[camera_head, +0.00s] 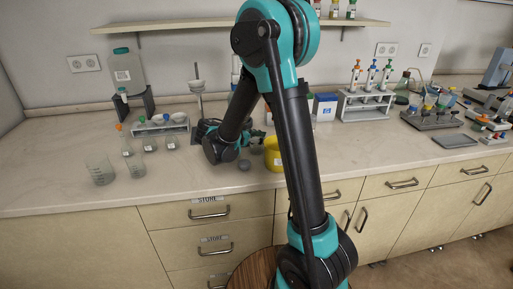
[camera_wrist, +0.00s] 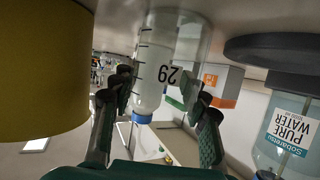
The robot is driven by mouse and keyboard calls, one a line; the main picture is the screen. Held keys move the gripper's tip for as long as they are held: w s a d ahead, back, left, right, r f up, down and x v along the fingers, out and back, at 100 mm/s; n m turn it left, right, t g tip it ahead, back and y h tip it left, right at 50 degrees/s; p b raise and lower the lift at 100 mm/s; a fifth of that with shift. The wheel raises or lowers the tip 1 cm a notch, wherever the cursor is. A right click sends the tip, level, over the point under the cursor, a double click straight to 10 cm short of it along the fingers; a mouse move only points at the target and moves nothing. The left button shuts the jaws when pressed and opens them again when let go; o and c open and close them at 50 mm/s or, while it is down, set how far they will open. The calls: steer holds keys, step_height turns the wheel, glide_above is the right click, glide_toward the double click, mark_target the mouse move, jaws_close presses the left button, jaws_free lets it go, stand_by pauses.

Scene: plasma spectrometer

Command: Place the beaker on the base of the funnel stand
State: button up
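My gripper (camera_wrist: 158,88) shows in the wrist view with its two fingers standing apart. A clear glass vessel (camera_wrist: 196,40), probably the beaker, is in front of and between the fingertips, with dark graduation marks and a number. I cannot tell whether the fingers touch it. A pale bottle with a blue cap shows through or beside the glass. The wrist picture is upside down. In the head view my arm hides most of the gripper and the vessel. A thin upright with a pale funnel (camera_head: 197,87), likely the funnel stand, rises behind the gripper; its base is hidden.
A yellow container (camera_head: 273,160) stands close right of the gripper. A large water bottle (camera_head: 127,72) on a dark stand is at the back left. Several glass vessels, including a clear beaker (camera_head: 100,170), stand at left. The front strip of the bench (camera_head: 180,184) is clear.

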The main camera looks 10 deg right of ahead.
steer(key=c, duration=0.8)
steer(key=shift+r, duration=0.1)
steer(key=shift+c, duration=0.2)
